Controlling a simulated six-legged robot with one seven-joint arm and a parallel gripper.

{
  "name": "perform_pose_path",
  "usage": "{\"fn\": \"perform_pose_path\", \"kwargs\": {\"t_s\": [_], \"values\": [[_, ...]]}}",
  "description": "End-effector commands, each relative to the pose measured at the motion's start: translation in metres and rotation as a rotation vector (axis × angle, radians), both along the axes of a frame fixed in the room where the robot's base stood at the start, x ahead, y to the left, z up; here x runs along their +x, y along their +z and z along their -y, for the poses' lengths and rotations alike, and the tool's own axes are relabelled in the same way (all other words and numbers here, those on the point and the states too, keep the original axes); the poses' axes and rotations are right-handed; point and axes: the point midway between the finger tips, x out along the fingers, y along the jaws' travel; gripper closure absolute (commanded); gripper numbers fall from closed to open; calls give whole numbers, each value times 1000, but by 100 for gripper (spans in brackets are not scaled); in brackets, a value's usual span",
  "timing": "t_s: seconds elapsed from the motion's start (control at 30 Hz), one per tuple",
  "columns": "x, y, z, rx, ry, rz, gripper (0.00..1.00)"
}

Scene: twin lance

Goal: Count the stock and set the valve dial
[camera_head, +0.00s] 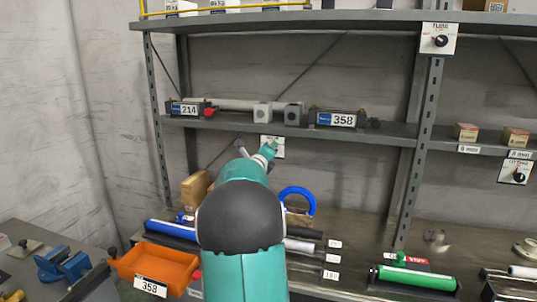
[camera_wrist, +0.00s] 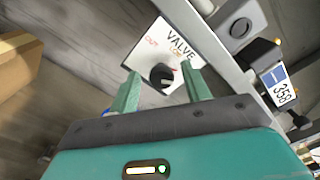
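The valve dial is a white plate (camera_wrist: 185,42) lettered "VALVE", with a black round knob (camera_wrist: 162,77), seen tilted in the wrist view. Its plate (camera_head: 280,152) also shows in the head view on the front edge of the middle shelf, partly hidden by my gripper (camera_head: 269,151). In the wrist view my gripper (camera_wrist: 161,82) is open. Its two green fingers stand on either side of the knob, with visible gaps; I cannot tell how deep they reach. Stock on the lower shelf includes a blue roll (camera_head: 170,229), a green roll (camera_head: 416,277) and dark-and-grey rolls (camera_head: 303,246).
The middle shelf (camera_head: 383,131) carries a rod assembly with display "214" (camera_head: 188,109) and display "358" (camera_head: 336,119). An orange bin (camera_head: 155,264) labelled 358 is at lower left. Other dials are marked TUBE (camera_head: 440,40) and FITTING (camera_head: 515,172). A blue ring (camera_head: 309,201) stands behind my arm.

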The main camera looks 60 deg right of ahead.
Motion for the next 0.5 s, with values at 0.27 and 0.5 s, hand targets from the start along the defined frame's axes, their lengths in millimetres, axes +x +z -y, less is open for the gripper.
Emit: {"fn": "perform_pose_path", "kwargs": {"t_s": [0.27, 0.5], "values": [[-1, -1, 0, 2, -2, -1, 52], [-5, 0, -22, 1, -2, -1, 52]]}}
